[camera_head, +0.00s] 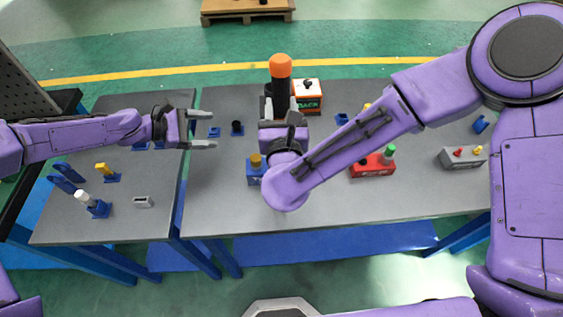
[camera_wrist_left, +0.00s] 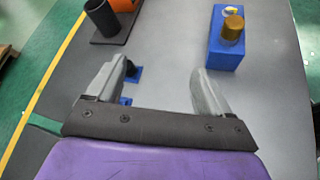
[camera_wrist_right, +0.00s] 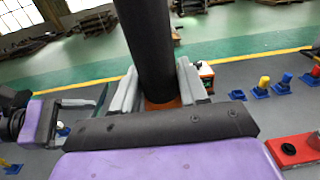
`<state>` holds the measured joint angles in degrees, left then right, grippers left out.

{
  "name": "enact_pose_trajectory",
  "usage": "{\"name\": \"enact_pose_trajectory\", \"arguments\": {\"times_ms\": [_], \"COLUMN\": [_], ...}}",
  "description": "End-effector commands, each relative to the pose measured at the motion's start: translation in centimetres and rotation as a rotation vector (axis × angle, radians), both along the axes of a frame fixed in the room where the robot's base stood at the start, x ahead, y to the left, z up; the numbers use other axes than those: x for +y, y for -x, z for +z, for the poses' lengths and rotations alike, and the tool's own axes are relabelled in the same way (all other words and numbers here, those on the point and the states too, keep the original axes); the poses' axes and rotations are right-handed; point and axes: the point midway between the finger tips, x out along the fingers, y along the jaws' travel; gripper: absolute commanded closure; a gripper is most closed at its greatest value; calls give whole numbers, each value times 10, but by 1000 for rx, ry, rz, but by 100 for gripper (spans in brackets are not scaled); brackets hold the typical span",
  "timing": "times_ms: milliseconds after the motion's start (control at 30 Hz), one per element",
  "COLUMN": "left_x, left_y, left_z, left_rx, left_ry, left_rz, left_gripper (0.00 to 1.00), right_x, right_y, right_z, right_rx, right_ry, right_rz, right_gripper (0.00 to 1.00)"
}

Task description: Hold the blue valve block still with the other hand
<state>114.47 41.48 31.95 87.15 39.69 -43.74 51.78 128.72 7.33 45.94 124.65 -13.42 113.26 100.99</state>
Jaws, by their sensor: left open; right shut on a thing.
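The blue valve block (camera_head: 254,178) stands on the middle table with a brass-coloured knob (camera_head: 256,161) on top. It is partly hidden by my right arm in the head view. In the left wrist view the block (camera_wrist_left: 226,53) stands upright beyond the right-hand finger, apart from it. My left gripper (camera_head: 202,129) is open and empty, to the left of the block. My right gripper (camera_head: 281,106) is shut on a black cylindrical tool with an orange end (camera_head: 280,68), held upright behind the block. The black shaft (camera_wrist_right: 146,45) fills the middle of the right wrist view.
An orange-and-white box (camera_head: 309,97) stands just right of the tool. A red block (camera_head: 372,168) and a grey block (camera_head: 462,157) stand to the right. Several small blue-based parts sit on the left table. Bare tabletop lies between my left gripper and the blue block.

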Motion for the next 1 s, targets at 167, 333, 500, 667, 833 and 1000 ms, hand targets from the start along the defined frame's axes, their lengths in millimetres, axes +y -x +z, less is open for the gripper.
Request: {"name": "enact_pose_trajectory", "arguments": {"times_ms": [167,333,500,667,833,1000], "left_x": [-26,-33,-41,-60,-81,-98], "left_y": [51,75,79,79,79,78], "left_z": [-37,-52,-60,-73,-87,-98], "left_rx": [227,338,358,357,356,354], "left_ry": [-36,-59,-63,-63,-62,-62], "left_rz": [-97,-131,-135,-135,-135,-133], "left_gripper": [19,19,19,19,19,19], "right_x": [0,0,0,0,0,0], "right_y": [-1,0,0,-1,0,0], "right_z": [2,2,2,2,2,2], "right_rx": [-4,-4,-4,-4,-4,-4], "right_ry": [-2,-2,-2,-2,-2,-2], "right_rz": [0,0,0,0,0,0], "right_gripper": [100,100,100,100,100,100]}}
